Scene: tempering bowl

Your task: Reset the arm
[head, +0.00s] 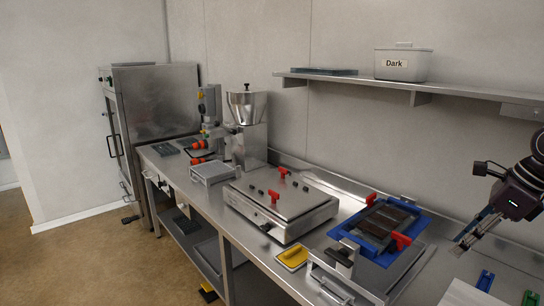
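My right gripper (461,243) hangs at the right edge of the head view, its fingers pointing down and left. It is in the air over the right end of the steel counter and appears clear of the things there. I see nothing held in it, but at this size and angle I cannot tell whether its fingers are apart. My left gripper is not in view.
A blue frame (412,217) with red clamps and dark contents lies left of the gripper. A steel machine (284,213) with red handles stands mid-counter (265,249). A wall shelf (447,90) holds a "Dark" bin (403,66). Floor space is free at left.

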